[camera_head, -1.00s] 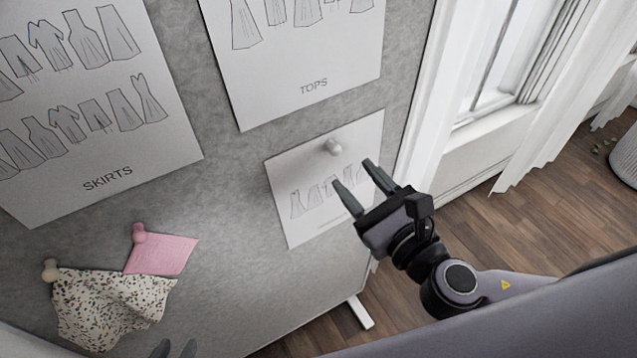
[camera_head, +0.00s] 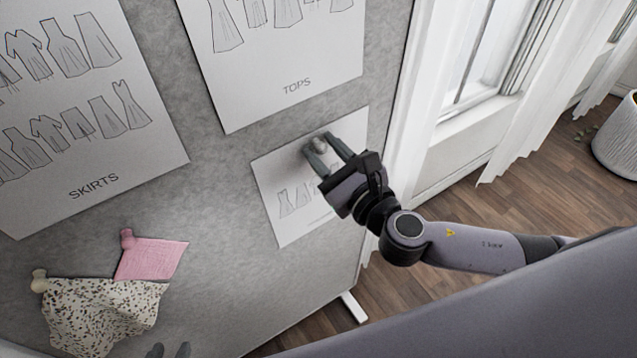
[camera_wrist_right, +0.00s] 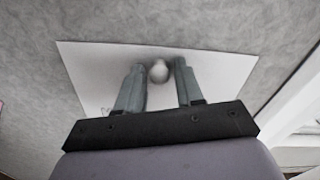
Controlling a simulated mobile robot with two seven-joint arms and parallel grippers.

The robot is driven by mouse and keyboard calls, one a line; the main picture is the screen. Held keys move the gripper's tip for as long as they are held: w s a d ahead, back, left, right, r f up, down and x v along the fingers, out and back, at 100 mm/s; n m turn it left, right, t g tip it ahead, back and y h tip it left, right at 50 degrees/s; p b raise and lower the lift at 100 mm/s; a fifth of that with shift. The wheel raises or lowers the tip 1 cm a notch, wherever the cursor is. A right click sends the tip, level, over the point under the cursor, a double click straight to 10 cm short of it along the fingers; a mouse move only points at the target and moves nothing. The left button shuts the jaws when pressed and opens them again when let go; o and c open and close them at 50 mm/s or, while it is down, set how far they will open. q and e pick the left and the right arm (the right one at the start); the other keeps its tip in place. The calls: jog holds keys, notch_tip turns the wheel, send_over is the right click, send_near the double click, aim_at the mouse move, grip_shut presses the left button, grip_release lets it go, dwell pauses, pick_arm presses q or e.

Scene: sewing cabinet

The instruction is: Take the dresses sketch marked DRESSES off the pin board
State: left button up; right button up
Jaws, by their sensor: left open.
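A white sheet with dress drawings (camera_head: 268,178) hangs on the grey pin board (camera_head: 225,170), held by a pale round-headed pin (camera_head: 320,145). Its lower part is partly covered by my right gripper, and I cannot read its title. My right gripper (camera_head: 321,146) is open, with one finger on each side of the pin head. In the right wrist view, the pin head (camera_wrist_right: 159,71) sits between the fingertips (camera_wrist_right: 160,75), with a gap at least on the right side. Only the fingertips of my left gripper (camera_head: 169,351) show at the bottom edge, apart and far from the sheet.
The TOPS sheet (camera_head: 295,108) hangs just above and the SKIRTS sheet (camera_head: 140,155) to the left. A pink cloth (camera_head: 152,259) and a speckled cloth (camera_head: 100,312) are pinned at lower left. A window and white curtain (camera_head: 505,130) stand right of the board.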

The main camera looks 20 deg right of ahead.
grip_shut()
jog(key=shift+s+d+r, duration=0.1)
jog(key=shift+s+r, duration=0.3)
jog(key=shift+r, duration=0.05)
notch_tip(320, 180, up, 7)
jog(key=shift+f+p, duration=0.1)
jog(key=shift+p, duration=1)
jog(key=p+v, duration=0.3)
jog(key=v, duration=1.6)
jog(key=shift+f, duration=0.25)
jog(key=shift+s, duration=0.15)
